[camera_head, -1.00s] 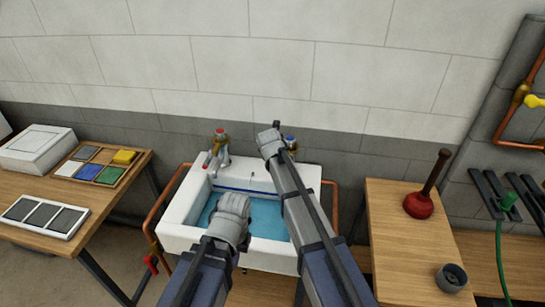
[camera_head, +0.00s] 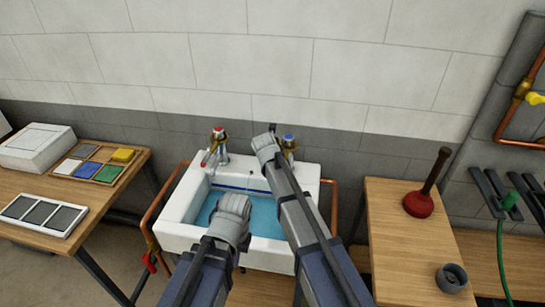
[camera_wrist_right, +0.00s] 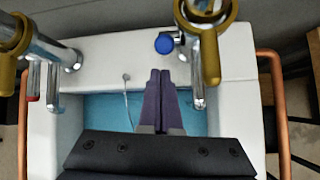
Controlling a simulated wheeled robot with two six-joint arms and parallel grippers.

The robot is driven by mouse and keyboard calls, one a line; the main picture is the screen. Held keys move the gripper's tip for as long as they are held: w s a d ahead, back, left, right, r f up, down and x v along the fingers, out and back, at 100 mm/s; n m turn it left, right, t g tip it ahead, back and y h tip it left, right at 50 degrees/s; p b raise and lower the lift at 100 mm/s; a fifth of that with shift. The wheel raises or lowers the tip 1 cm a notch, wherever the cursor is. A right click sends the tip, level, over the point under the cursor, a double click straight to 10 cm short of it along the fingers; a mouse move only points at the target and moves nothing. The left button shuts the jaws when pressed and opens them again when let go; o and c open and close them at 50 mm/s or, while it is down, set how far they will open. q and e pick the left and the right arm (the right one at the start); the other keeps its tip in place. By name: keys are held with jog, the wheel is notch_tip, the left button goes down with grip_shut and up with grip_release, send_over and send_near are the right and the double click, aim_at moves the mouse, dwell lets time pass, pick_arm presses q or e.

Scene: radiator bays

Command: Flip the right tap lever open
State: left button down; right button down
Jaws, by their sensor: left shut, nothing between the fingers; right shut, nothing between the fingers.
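The white sink (camera_head: 174,227) holds blue water and carries two taps at its back. The right tap (camera_head: 289,150) has a blue cap and stands just right of my right gripper (camera_head: 272,130). In the right wrist view the right tap (camera_wrist_right: 210,62) shows a brass ring and a blue round end (camera_wrist_right: 164,43). My right gripper's fingers (camera_wrist_right: 160,76) are shut and empty; they appear just below the blue end, and contact cannot be told. The left tap (camera_head: 217,147) has a red cap. My left gripper (camera_head: 234,207) is over the basin's front, its fingertips hard to make out.
Copper pipes (camera_head: 152,215) flank the sink. A wooden table with colored tiles (camera_head: 100,163) is at left. A bench at right (camera_head: 391,232) holds a red plunger (camera_head: 419,204) and a dark grey cup (camera_head: 451,278). The block wall (camera_head: 340,150) is close behind the taps.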

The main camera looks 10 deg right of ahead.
jog(key=s+r+p, duration=0.3)
jog(key=r+p, duration=0.6)
jog(key=shift+s+a+p, duration=0.15)
jog(key=shift+a+p, duration=0.2)
jog(key=shift+a, duration=0.05)
jog(key=s+d+f+m+g, duration=0.2)
jog(key=s+d+m, duration=0.2)
jog(key=s+m, duration=0.55)
jog(key=s+d+f+m+g+y, duration=0.1)
jog(key=s+d+m+g, duration=0.2)
jog(key=s+m, duration=0.65)
jog(key=s+d+f+m+g, duration=0.2)
jog(key=s+d+m, duration=0.2)
jog(key=s+m, duration=0.55)
jog(key=s+a+n, duration=0.1)
jog(key=s+a, duration=0.3)
jog(key=a, duration=0.7)
jog(key=shift+s+a+g+h+b, duration=0.2)
jog(key=shift+s+g+h+b, duration=0.05)
jog(key=shift+g+h+b, duration=0.15)
